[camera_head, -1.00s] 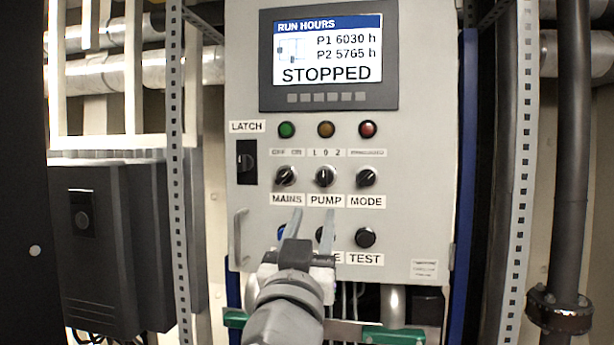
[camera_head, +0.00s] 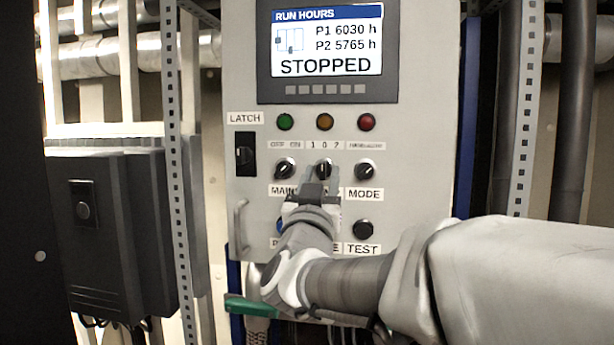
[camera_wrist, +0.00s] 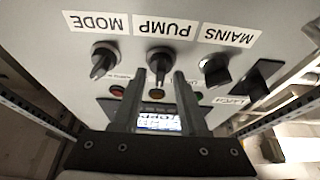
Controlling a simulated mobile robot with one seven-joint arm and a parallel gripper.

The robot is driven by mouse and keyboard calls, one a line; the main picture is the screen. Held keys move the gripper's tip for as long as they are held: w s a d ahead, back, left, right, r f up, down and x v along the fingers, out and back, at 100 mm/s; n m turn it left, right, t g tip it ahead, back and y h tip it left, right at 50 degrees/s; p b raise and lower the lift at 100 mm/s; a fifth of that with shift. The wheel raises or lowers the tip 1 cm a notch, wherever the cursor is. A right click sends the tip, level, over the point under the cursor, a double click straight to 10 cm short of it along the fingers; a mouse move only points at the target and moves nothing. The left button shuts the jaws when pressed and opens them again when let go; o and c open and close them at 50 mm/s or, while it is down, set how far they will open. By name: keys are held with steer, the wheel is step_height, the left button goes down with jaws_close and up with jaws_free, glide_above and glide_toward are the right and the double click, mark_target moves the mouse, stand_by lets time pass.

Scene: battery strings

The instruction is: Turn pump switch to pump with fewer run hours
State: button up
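The pump switch (camera_head: 323,168) is a black knob on the grey cabinet door, under a label reading 1 0 2. Its pointer looks upright, toward 0. The display (camera_head: 326,42) reads P1 6030 h, P2 5765 h, STOPPED. My gripper (camera_head: 321,176) is open in front of the pump switch. In the wrist view, the fingers (camera_wrist: 155,75) stand apart, one toward each side of the knob. I cannot tell whether they touch it. My gripper covers the PUMP label in the head view.
The MAINS knob (camera_head: 285,168) and MODE knob (camera_head: 365,169) flank the pump switch closely. A black latch (camera_head: 245,154) is at left, and a door handle (camera_head: 241,229) is below it. The TEST button (camera_head: 363,229) is lower right. Coloured lamps sit above the knobs.

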jaws_close()
steer(key=shift+f+m+b, duration=0.15)
steer(key=shift+m+b, duration=0.25)
steer(key=shift+b, duration=0.05)
steer(key=shift+a+m+h+b, duration=0.1)
steer(key=shift+m+h+b, duration=0.5)
steer(key=shift+m+b, duration=0.1)
steer(key=shift+f+m+g+h+b, duration=0.1)
steer(key=shift+m+g+h+b, duration=0.2)
steer(key=shift+m+h+b, duration=0.5)
steer(key=m+g+h+b, duration=0.1)
steer(key=m, duration=0.3)
steer(key=shift+a+b, duration=0.1)
steer(key=shift+b, duration=0.3)
steer(key=shift+r+m+g+h+b, duration=0.15)
steer(key=shift+m+g+h+b, duration=0.2)
steer(key=shift+m, duration=0.85)
steer(key=shift+r+m+g+h+b, duration=0.2)
steer(key=shift+m+g+h, duration=0.25)
steer(key=shift+m, duration=0.75)
steer(key=shift+o, duration=0.5)
jaws_free()
